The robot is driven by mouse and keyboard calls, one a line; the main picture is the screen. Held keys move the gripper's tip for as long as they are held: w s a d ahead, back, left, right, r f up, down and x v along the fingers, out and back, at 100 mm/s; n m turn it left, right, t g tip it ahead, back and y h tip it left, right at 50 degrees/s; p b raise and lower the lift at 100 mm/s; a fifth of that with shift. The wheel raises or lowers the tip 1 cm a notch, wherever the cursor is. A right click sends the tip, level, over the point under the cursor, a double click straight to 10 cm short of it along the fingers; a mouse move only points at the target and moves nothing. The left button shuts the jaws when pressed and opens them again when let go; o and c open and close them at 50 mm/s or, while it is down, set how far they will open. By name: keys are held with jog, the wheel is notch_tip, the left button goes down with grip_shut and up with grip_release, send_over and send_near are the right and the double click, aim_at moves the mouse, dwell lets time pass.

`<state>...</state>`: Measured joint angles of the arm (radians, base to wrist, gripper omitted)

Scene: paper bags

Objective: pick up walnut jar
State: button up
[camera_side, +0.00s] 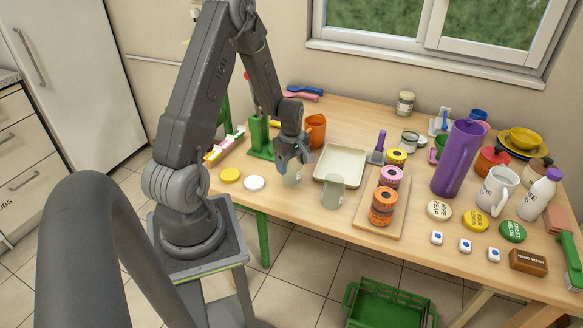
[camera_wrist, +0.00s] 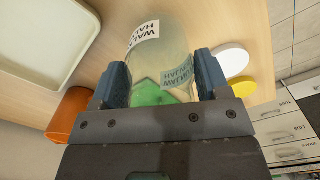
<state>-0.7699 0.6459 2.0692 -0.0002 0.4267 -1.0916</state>
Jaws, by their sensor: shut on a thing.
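The walnut jar (camera_side: 291,174) is clear glass and shows below my gripper (camera_side: 293,158) in the side view, near the table's front left edge. In the wrist view the jar (camera_wrist: 163,52) stands between the two blue fingers of my gripper (camera_wrist: 160,80), with a finger against each side. My gripper is shut on the jar. I cannot tell whether its base touches the table. The fingers hide part of it in the side view.
A cream tray (camera_side: 341,163) and a second clear jar (camera_side: 333,192) stand just right of my gripper. An orange mug (camera_side: 316,131) stands behind it. A white lid (camera_side: 254,183) and a yellow lid (camera_side: 230,175) lie to the left. The table's right side is crowded.

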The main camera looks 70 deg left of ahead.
jog(key=r, duration=0.1)
jog(key=s+r, duration=0.1)
jog(key=r, duration=0.1)
jog(key=shift+s+a+r, duration=0.1)
jog(key=shift+s+a, duration=0.05)
jog(key=shift+a, duration=0.15)
jog(key=s+a+r, duration=0.4)
jog(key=s+r, duration=0.2)
jog(key=s, duration=0.3)
send_over(342, 164)
notch_tip(342, 164, down, 6)
jog(key=f, duration=0.1)
jog(key=shift+a+f, duration=0.15)
jog(key=shift+f, duration=1.45)
